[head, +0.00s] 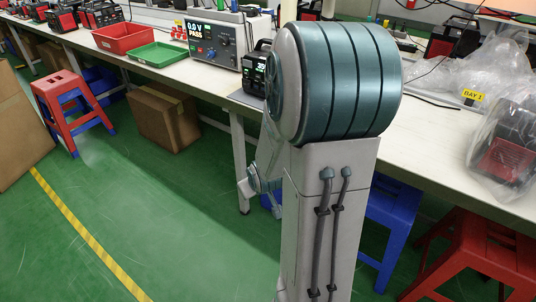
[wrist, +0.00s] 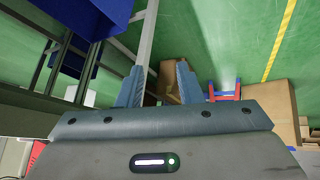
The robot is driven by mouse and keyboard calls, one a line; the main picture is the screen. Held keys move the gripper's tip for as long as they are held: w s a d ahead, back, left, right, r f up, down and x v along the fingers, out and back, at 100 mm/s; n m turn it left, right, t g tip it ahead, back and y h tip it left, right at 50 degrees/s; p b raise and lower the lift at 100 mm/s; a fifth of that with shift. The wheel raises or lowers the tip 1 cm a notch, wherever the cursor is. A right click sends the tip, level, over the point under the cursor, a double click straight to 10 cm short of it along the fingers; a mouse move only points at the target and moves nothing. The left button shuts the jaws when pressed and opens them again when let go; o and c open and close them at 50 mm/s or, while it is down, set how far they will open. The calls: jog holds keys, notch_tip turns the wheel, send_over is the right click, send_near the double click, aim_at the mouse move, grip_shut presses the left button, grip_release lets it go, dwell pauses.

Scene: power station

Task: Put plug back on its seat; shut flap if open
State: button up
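The long white bench (head: 430,165) carries a tester (head: 212,40) showing "0.0 V PASS", a red tray (head: 123,38), a green tray (head: 156,54) and a bagged unit (head: 508,140). Cardboard boxes (head: 163,115) and stools (head: 72,105) stand below.

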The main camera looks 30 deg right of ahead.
jog(key=d+r+m+t+h+b, duration=0.7)
jog(key=d+r+t+h, duration=0.1)
jog(key=d+r, duration=0.55)
jog(key=x, duration=1.3)
jog(key=shift+w+a+b, duration=0.15)
jog(key=shift+b, duration=0.25)
